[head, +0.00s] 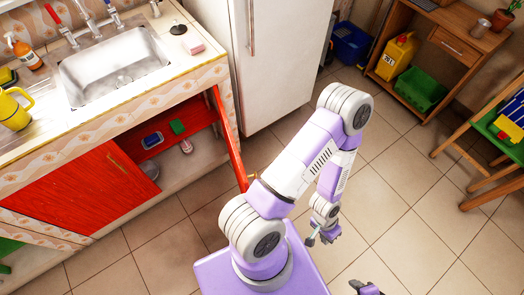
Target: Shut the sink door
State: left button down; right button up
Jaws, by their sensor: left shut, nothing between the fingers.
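The sink cabinet stands at the left under a steel sink (115,65). Its right red door (228,135) stands open, swung out and seen nearly edge-on, with a small brass handle (253,176) near its outer end. The left red door (75,205) is shut. My left arm rises in the middle and bends down; its gripper (322,238) is shut and empty, to the right of the open door and apart from it. A dark and purple tip (367,288) at the bottom edge looks like part of my right gripper, mostly cut off.
Inside the open cabinet are a blue item (152,140), a green item (177,127) and a can (186,146). A white fridge (285,60) stands beside it. A wooden shelf (445,50) and a chair (480,175) are at the right. The tiled floor between is clear.

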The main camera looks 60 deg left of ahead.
aim_at(239, 161)
jog(key=i, duration=0.8)
jog(key=u, duration=3.25)
jog(key=k, duration=0.5)
jog(key=z, duration=1.9)
jog(key=i, duration=1)
jog(key=u, duration=1.7)
